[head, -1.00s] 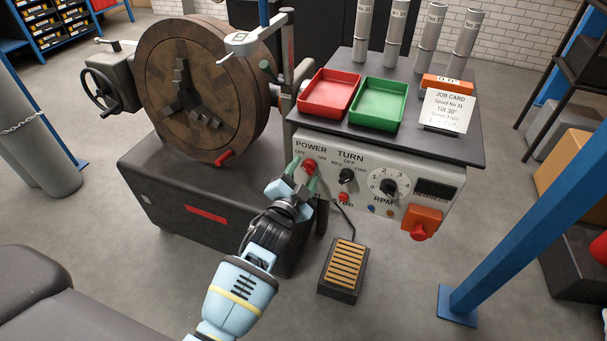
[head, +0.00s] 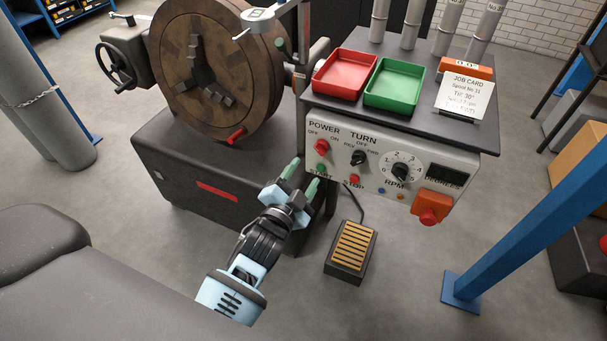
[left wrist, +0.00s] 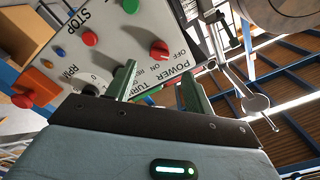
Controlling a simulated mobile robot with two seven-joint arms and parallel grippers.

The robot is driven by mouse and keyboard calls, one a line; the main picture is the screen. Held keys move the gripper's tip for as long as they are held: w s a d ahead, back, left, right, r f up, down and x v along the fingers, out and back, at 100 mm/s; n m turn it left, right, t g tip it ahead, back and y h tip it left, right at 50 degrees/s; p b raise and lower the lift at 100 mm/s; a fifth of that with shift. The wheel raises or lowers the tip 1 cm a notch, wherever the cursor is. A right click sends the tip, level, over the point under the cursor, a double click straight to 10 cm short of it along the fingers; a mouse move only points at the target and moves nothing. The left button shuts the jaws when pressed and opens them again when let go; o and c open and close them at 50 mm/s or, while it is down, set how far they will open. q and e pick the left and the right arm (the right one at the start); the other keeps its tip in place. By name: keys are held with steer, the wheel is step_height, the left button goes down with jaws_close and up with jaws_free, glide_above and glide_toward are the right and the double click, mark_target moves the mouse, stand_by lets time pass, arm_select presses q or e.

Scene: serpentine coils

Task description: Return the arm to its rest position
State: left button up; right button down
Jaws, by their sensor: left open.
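My left gripper (head: 303,174) is open and empty, just in front of and below the left end of the control panel (head: 443,158). In the left wrist view its two green fingers (left wrist: 158,92) stand apart with nothing between them. The red power knob (head: 321,147) and green start button (head: 320,169) are close to the fingertips; the power knob also shows in the left wrist view (left wrist: 159,51). I see a gap between the gripper and the panel in the wrist view, though its size is hard to tell. My right gripper is in neither view.
The chuck machine (head: 205,75) stands on a dark base (head: 165,150) behind the gripper. A foot pedal (head: 351,250) lies on the floor to the right. A red tray (head: 345,73) and green tray (head: 396,83) sit on the bench. A blue post (head: 520,228) stands at right.

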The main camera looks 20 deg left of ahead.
arm_select(q)
steer(key=s+f+n+g+p, duration=0.2)
steer(key=s+f+g, duration=0.1)
steer(key=s, duration=0.9)
steer(key=s+a+f+n+g+h+p, duration=0.1)
steer(key=s+f+n+g+p, duration=0.1)
steer(key=s, duration=1.1)
steer(key=s+f+n+g+p, duration=0.3)
steer(key=s+f, duration=0.3)
steer(key=s, duration=0.6)
steer(key=shift+s+a+f+g+p, duration=0.2)
steer(key=shift+s+f+g+p, duration=0.15)
steer(key=shift+g+p, duration=0.2)
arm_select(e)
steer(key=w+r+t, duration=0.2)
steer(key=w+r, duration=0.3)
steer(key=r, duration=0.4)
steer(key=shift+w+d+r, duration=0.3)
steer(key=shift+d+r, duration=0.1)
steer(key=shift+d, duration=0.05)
